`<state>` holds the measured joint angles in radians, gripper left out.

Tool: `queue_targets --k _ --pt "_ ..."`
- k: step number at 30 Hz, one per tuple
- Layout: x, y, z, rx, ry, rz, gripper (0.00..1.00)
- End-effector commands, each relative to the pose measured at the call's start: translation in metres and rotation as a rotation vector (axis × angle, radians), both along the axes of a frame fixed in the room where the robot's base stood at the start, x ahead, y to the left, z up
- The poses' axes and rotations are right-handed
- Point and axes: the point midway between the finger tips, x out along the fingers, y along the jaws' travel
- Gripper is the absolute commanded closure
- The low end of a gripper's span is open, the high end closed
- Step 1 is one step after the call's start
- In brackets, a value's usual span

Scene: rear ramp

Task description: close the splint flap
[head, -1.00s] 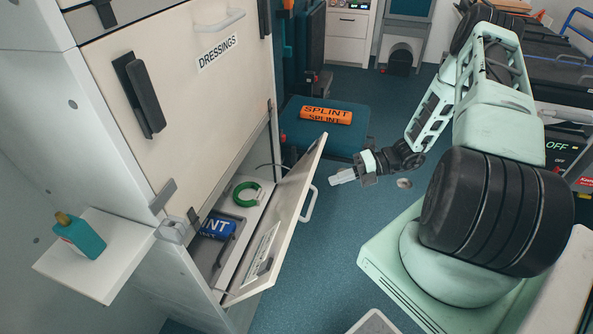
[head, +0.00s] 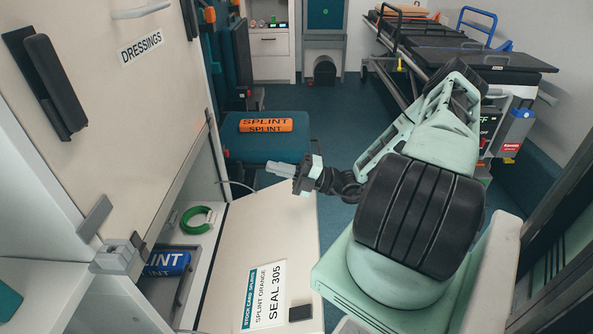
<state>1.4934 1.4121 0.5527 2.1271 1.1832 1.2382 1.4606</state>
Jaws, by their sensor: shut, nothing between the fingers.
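The splint flap (head: 245,230) is a cream panel, hanging open at the foot of the cream cabinet. In the open compartment lie a blue roll (head: 168,262), partly hidden, and a green ring (head: 197,219). My gripper (head: 272,168) is shut and empty, pointing left by the flap's far edge. I cannot tell whether it touches the flap. An orange splint roll (head: 265,125) lies on the teal seat.
The teal seat (head: 255,148) stands just beyond the flap and my gripper. The DRESSINGS panel (head: 130,80) above is closed, with a dark handle (head: 45,85). A latch block (head: 118,256) juts out beside the compartment. Blue floor (head: 325,110) is clear behind my arm.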

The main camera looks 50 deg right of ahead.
Motion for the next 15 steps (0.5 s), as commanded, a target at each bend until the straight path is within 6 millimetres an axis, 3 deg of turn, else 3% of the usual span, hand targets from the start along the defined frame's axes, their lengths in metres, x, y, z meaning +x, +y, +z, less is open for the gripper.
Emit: queue_targets --k 6,15 --pt "0.029 0.024 0.011 0.001 -0.002 0.002 1.0" --pt "0.045 0.036 0.018 -0.001 0.0 0.0 1.0"
